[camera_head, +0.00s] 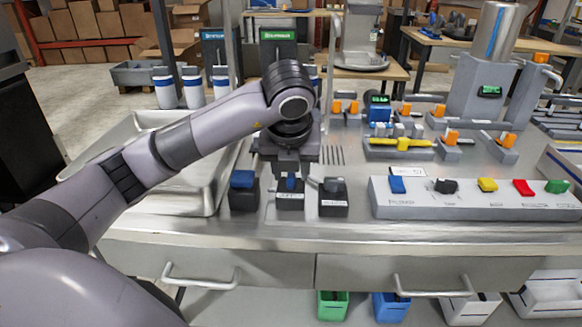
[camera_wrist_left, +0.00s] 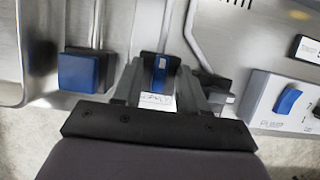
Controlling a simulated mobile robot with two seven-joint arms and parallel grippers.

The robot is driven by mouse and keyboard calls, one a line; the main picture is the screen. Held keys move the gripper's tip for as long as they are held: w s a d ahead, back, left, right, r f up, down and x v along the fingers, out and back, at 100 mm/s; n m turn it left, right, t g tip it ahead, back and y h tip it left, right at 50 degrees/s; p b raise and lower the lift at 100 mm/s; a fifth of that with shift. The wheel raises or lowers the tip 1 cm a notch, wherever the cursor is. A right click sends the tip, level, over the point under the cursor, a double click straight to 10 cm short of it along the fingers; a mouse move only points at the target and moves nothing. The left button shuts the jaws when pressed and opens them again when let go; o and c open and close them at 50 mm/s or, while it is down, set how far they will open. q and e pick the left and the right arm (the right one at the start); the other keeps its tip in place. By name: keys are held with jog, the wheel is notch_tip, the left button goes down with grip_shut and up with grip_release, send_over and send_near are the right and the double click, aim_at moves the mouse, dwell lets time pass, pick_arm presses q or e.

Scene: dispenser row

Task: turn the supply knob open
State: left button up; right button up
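A small dark box (camera_head: 290,202) with a white label stands at the front of the steel counter, in the middle of three. A narrow blue knob (camera_head: 291,184) sits on it; the label is too small to read surely. In the left wrist view the knob (camera_wrist_left: 159,76) points straight away from the wrist. My left gripper (camera_head: 290,173) reaches down over this knob from above and behind. In the wrist view its fingers (camera_wrist_left: 160,84) stand on either side of the knob, apart from each other, and look open with gaps beside it. My right gripper is not in view.
A box with a square blue button (camera_head: 242,179) is close on the left, and one with a grey knob (camera_head: 333,186) close on the right. A panel of coloured switches (camera_head: 475,198) lies further right. A steel basin (camera_head: 150,195) is left.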

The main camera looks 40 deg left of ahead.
pick_arm(q)
jog(key=p+v, duration=0.1)
jog(key=v, duration=0.4)
jog(key=shift+r, duration=0.2)
jog(key=shift+p+v, duration=0.4)
jog(key=shift+v, duration=0.5)
